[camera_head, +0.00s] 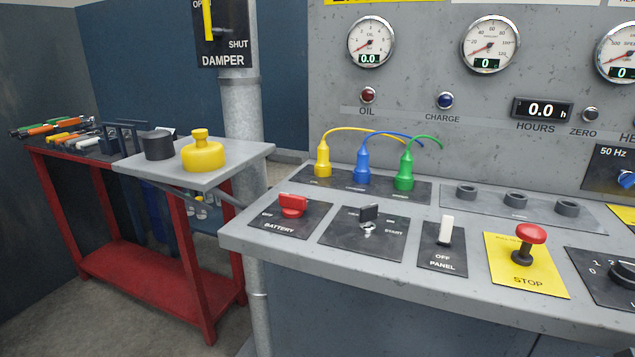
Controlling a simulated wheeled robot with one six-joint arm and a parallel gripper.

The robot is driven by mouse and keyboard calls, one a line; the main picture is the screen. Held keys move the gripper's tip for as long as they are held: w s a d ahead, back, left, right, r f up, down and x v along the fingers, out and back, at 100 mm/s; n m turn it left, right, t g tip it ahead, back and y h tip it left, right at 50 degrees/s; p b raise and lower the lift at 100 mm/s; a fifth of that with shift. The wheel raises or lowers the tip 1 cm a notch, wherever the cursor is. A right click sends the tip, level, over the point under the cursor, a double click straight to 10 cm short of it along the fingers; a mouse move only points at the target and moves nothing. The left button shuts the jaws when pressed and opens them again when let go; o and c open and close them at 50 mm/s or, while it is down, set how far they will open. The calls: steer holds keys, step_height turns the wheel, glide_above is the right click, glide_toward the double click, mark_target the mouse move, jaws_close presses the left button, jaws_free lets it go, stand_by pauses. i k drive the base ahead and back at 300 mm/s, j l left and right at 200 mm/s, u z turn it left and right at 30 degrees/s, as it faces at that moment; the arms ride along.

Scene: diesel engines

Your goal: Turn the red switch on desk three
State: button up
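A red switch (293,205) sits on a black plate marked BATTERY and OFF, at the left end of the grey sloped desk (262,244). Its red handle lies roughly crosswise on the plate. A red mushroom-shaped STOP button (531,234) stands on a yellow plate further right on the same desk. No desk number shows in this view. My gripper is not in view.
Between them are a key switch (368,213) and a white PANEL toggle (446,229). Yellow, blue and green plugs (404,170) with cables rise behind. A grey side shelf (240,160) holds a yellow stopper-like object (203,153); a red tool table (130,276) stands left.

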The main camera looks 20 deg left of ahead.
mark_target(295, 205)
steer(key=l+u, duration=0.1)
steer(key=u, duration=0.25)
steer(key=j+u, duration=0.2)
steer(key=u, duration=0.6)
